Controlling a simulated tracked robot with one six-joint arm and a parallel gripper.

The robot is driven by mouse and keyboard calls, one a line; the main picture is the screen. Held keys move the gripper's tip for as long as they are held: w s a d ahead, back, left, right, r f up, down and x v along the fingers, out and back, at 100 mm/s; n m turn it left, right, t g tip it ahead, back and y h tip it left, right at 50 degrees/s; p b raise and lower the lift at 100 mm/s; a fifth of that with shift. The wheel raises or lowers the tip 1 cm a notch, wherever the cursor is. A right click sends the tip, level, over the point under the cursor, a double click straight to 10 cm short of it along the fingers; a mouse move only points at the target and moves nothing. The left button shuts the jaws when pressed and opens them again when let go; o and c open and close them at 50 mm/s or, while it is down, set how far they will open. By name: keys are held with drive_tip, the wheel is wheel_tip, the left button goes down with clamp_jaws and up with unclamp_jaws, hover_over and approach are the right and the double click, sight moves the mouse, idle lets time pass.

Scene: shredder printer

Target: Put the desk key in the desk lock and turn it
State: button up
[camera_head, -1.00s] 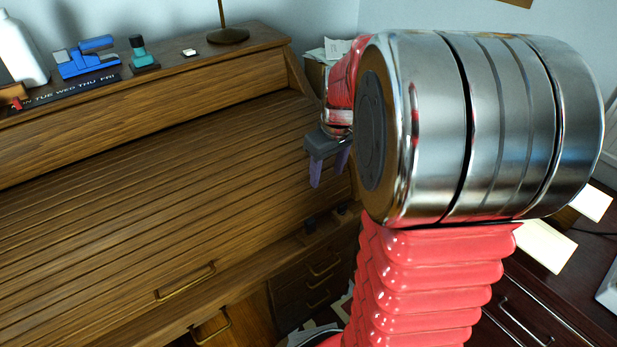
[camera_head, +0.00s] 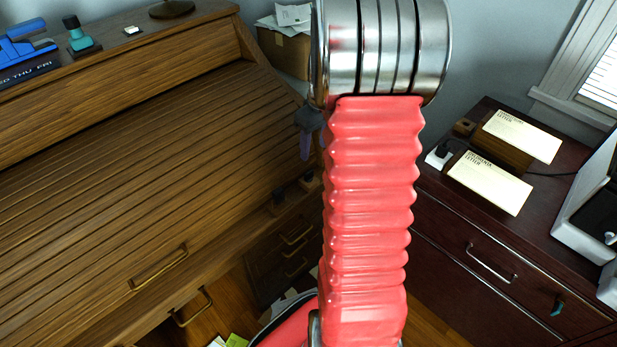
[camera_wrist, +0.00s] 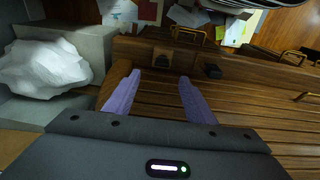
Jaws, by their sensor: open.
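The wooden roll-top desk (camera_head: 150,170) fills the left of the head view, its slatted cover down. Two small dark fittings (camera_head: 278,201) sit on its front ledge near the right end. I cannot tell which is the desk lock or whether either holds the key. My gripper (camera_wrist: 158,82) is open, its purple fingers apart with only desk wood seen between them. In the head view it is mostly hidden behind my arm (camera_head: 306,143).
A dark red cabinet (camera_head: 440,225) stands at right, with letters (camera_head: 490,182) on top and a teal item (camera_head: 558,305) at its drawer front. A teal-and-black stamp-like object (camera_head: 78,38) is on the desk top. Crumpled white material (camera_wrist: 45,66) lies left in the wrist view.

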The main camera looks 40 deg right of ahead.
sight(309, 171)
drive_tip(key=f, duration=0.5)
drive_tip(key=w+f, duration=0.1)
drive_tip(key=f, duration=0.1)
drive_tip(key=shift+a+f, duration=0.1)
drive_tip(key=shift+f, duration=0.1)
drive_tip(key=shift+f, duration=0.1)
drive_tip(key=shift+w+a+f, duration=0.1)
drive_tip(key=shift+w+f, duration=0.1)
drive_tip(key=shift+f, duration=1.05)
drive_tip(key=shift+w+a+f, duration=0.1)
drive_tip(key=shift+w+f, duration=0.1)
drive_tip(key=shift+f, duration=1.05)
drive_tip(key=c, duration=1.1)
